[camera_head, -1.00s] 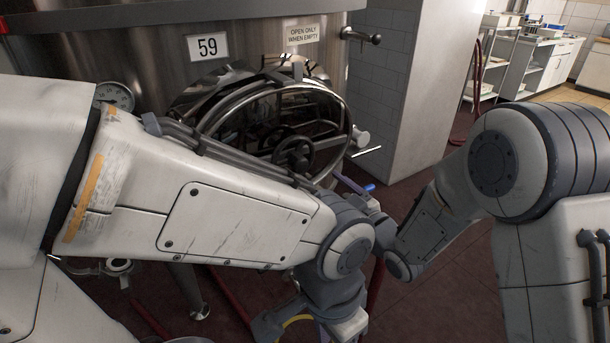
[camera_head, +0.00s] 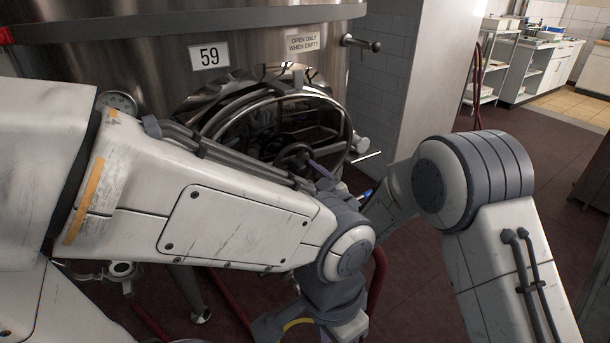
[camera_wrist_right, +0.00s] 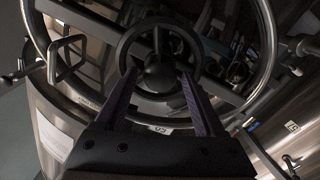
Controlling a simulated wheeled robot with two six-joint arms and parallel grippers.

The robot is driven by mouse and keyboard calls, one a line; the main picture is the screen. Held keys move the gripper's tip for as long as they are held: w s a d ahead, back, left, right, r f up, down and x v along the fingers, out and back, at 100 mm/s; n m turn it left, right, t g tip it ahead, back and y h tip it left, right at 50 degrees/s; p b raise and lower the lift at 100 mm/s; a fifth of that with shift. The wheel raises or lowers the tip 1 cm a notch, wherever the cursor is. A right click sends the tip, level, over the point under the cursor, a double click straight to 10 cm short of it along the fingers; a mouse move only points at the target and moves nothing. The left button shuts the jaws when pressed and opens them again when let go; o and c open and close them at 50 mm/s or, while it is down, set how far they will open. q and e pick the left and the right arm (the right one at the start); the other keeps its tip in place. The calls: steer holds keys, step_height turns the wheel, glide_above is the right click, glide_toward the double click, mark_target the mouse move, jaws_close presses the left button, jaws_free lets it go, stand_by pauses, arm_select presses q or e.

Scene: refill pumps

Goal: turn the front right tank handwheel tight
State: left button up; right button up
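The black spoked handwheel (camera_head: 293,155) sits in front of the tank's round steel-rimmed door (camera_head: 340,118). In the right wrist view the handwheel (camera_wrist_right: 158,62) lies straight ahead, with its hub in the middle. My right gripper (camera_wrist_right: 158,82) is open. Its two purple-grey fingers stand apart and overlap the wheel's lower rim in that view, one on each side of the hub. I cannot tell whether they touch it. In the head view the right gripper (camera_head: 322,170) shows beside the wheel at its lower right, partly hidden. My left forearm crosses the foreground; its gripper fingers are not visible.
The steel tank bears a plate marked 59 (camera_head: 209,55) and a sign (camera_head: 303,44). A valve handle (camera_head: 361,42) sticks out at the right. A white tiled pillar (camera_head: 420,80) stands right of the tank. Red hoses lie below. Open floor is at the right.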

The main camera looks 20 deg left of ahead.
jaws_close()
stand_by(1.2)
